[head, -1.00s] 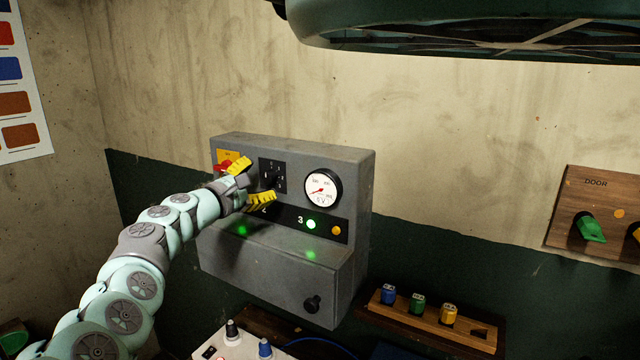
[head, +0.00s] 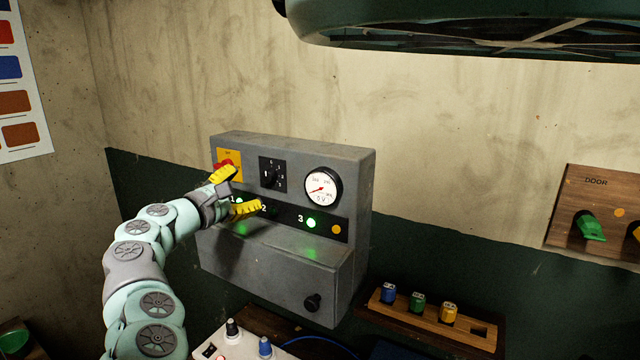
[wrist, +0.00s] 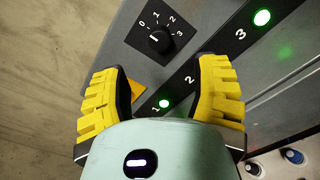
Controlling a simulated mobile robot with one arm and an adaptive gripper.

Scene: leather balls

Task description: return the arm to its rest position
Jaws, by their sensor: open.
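My gripper (head: 236,191) has yellow ridged fingers that stand apart with nothing between them. It is in front of the left part of a grey control box (head: 335,267) on the wall. In the wrist view my gripper (wrist: 160,95) also shows open, with the black rotary switch (wrist: 160,38) ahead of the fingers and the lit green lamp 1 (wrist: 164,104) between them. In the head view the rotary switch (head: 269,173) is clear of the fingers. My arm reaches up from the lower left. Lamp 2 is hidden or unlit behind a finger in the head view.
The box also bears a red button (head: 224,164) on a yellow plate, a round gauge (head: 321,188) and lit green lamp 3 (head: 311,223). A wooden rack (head: 400,312) with coloured plugs is at lower right. A DOOR panel (head: 570,195) hangs at far right.

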